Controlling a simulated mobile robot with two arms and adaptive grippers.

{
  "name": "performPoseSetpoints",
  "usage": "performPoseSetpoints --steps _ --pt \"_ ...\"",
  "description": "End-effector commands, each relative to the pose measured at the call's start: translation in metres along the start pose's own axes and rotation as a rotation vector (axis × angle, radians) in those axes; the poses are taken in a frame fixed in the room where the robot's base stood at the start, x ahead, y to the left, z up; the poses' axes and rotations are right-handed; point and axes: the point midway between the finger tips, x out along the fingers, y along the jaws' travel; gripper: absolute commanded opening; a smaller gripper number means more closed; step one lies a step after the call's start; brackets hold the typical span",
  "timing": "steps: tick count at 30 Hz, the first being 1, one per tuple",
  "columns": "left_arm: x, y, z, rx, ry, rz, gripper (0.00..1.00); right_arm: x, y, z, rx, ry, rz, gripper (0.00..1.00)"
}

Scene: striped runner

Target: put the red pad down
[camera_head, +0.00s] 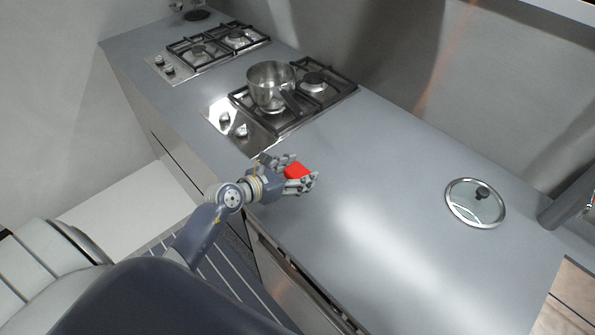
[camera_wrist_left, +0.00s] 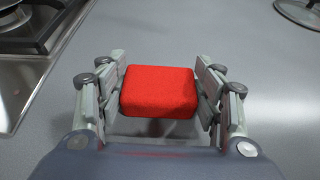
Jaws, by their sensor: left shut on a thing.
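The red pad (camera_head: 296,170) is a small rounded red block between the fingers of my left gripper (camera_head: 300,176). In the left wrist view the red pad (camera_wrist_left: 158,91) is held between the two fingers of the left gripper (camera_wrist_left: 160,95), one on each side. The gripper is shut on it over the grey countertop (camera_head: 370,220), near the counter's front edge. I cannot tell whether the pad's underside touches the counter. My right gripper is not in view.
A metal pot (camera_head: 268,82) stands on the nearer gas hob (camera_head: 330,92), behind the gripper. A second hob (camera_head: 200,52) is at the far left. A glass lid (camera_head: 462,205) lies on the right. The counter between the gripper and the lid is clear.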

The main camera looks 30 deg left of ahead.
Motion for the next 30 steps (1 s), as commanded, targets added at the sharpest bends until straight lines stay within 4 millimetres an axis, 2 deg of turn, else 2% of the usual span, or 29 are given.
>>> performPoseSetpoints --steps 3,4,6,7,20,26,30 --pt "0.001 0.0 -0.004 0.0 0.0 0.0 0.45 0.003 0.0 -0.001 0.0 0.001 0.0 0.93" --pt "0.001 0.0 -0.004 -0.001 0.0 0.0 0.63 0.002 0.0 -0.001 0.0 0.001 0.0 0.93" --pt "0.001 0.0 -0.003 -0.001 0.0 0.0 0.79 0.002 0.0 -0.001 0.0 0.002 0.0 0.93" --pt "0.001 0.0 -0.003 -0.001 0.0 0.0 0.81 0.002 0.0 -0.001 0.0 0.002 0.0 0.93" --pt "-0.001 0.0 0.002 0.0 0.0 0.0 0.81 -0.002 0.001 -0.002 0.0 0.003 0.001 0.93" --pt "-0.026 0.0 -0.002 0.001 0.002 0.0 0.81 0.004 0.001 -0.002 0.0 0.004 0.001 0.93" --pt "-0.053 0.0 -0.003 0.002 0.002 0.001 0.81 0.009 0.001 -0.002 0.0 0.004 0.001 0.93"
